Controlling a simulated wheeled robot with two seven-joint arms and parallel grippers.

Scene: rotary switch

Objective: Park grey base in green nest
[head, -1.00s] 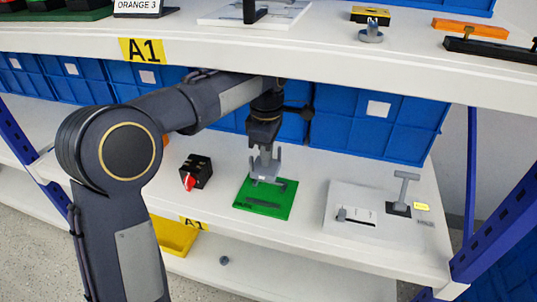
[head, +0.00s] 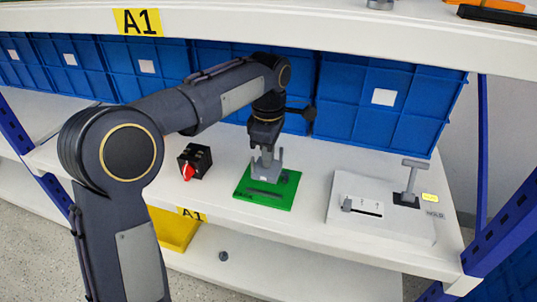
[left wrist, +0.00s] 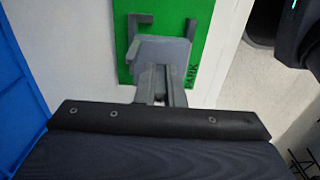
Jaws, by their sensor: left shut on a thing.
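The green nest (head: 284,194) is a flat plate on the lower white shelf, with a dark slot-like mark near its front edge. My left gripper (head: 266,168) points down over its back half, shut on the grey base (left wrist: 160,50). In the left wrist view the grey base is a flat grey block over the green nest (left wrist: 190,9), which bears the word PARK and grey corner-like pieces. The gripper hides part of the base, and I cannot tell whether the base touches the plate. My right gripper is not in view.
A black box with a red knob (head: 195,161) stands left of the nest. A grey panel (head: 345,225) with a slider and a T-shaped lever (head: 412,180) stands to the right. Blue bins (head: 385,110) line the back. The upper shelf (head: 300,35) overhangs in front.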

